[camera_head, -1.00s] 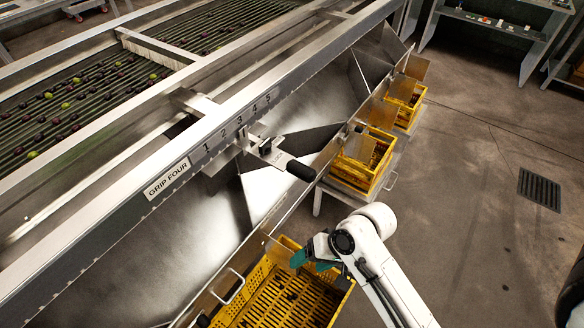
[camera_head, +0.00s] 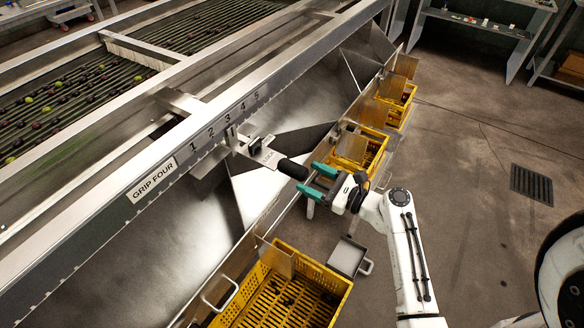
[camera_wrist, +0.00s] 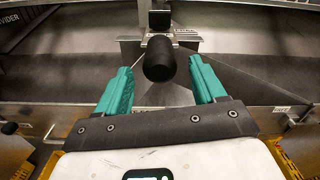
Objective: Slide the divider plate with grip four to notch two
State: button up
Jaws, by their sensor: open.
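The divider plate's bracket (camera_head: 255,152) hangs on the machine's side rail, at about number three of the scale (camera_head: 227,120), which runs one to five. The "GRIP FOUR" label (camera_head: 153,180) is left of the numbers. A black cylindrical handle (camera_head: 291,169) sticks out from the bracket toward me. My gripper (camera_head: 308,178) is open, its teal fingers pointing at the handle's end. In the wrist view the handle (camera_wrist: 159,60) shows end-on between and just beyond the two fingers. Whether the fingers touch it, I cannot tell.
A yellow crate (camera_head: 323,270) stands below at the front, with further yellow crates (camera_head: 384,138) beyond along the chute. A grey tray (camera_head: 349,255) with a handle juts out beneath my arm. The floor at right is clear around a drain grate (camera_head: 531,185).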

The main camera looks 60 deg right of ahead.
aim_at(292, 169)
jog(key=w, duration=0.7)
jog(key=shift+a+p, duration=0.15)
jog(key=shift+p, duration=0.15)
jog(key=shift+c, duration=0.3)
grip_shut()
